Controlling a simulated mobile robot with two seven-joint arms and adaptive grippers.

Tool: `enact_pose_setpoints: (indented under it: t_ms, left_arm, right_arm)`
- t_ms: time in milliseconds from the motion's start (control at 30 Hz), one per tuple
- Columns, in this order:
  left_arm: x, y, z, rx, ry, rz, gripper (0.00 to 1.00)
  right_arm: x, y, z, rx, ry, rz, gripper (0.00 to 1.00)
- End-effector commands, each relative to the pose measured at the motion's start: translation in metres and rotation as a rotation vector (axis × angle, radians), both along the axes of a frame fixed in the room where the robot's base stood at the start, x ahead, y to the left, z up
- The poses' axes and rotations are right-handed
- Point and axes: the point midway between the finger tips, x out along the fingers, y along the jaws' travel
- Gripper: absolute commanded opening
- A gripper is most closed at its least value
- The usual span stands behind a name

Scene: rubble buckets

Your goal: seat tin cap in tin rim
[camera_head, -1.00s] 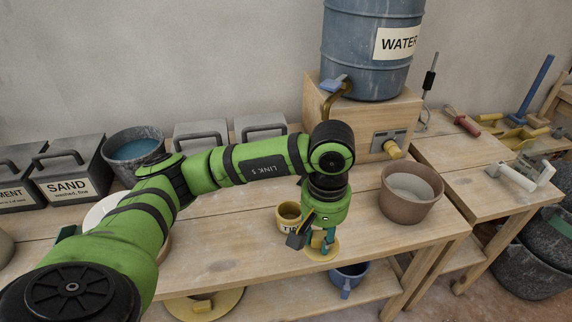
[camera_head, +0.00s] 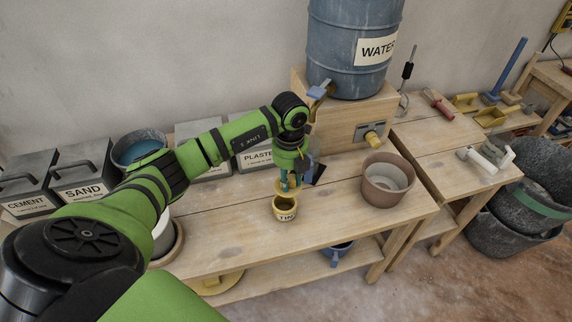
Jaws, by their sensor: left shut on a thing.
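The small yellow tin (camera_head: 285,213) with a dark "TIN" label stands upright on the wooden bench, its round rim facing up and its inside looking dark. My left gripper (camera_head: 288,184) points down just behind and above the tin. It is shut on the flat yellow tin cap (camera_head: 279,186), which is partly hidden by the fingers. The cap appears just above the far side of the rim, and I cannot tell whether it touches. My right gripper is out of view.
A brown bucket (camera_head: 388,180) with grey contents stands right of the tin. The blue water barrel (camera_head: 352,45) sits on a wooden box (camera_head: 335,113) behind. Labelled grey bins line the back left. The bench top (camera_head: 225,243) is bare at front left of the tin.

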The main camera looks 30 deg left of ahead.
Motion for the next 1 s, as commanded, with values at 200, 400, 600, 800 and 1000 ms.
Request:
enact_pose_setpoints:
  t_ms: [200, 400, 600, 800, 1000]
  left_arm:
    - [0.000, 0.011, 0.000, 0.000, 0.000, 0.240, 0.00]
    - [0.000, 0.012, -0.001, -0.001, -0.001, 0.260, 0.00]
    - [0.000, 0.012, -0.001, -0.001, -0.002, 0.257, 0.00]
    - [0.000, 0.012, -0.011, -0.001, -0.002, 0.255, 0.00]
    - [0.000, 0.011, -0.030, -0.001, 0.000, 0.254, 0.00]
  right_arm:
    - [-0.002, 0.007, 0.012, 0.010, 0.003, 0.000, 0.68]
    - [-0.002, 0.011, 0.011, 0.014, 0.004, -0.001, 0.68]
    - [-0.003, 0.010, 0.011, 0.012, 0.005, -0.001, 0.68]
    - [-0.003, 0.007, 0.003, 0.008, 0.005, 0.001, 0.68]
    - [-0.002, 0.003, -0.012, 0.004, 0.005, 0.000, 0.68]
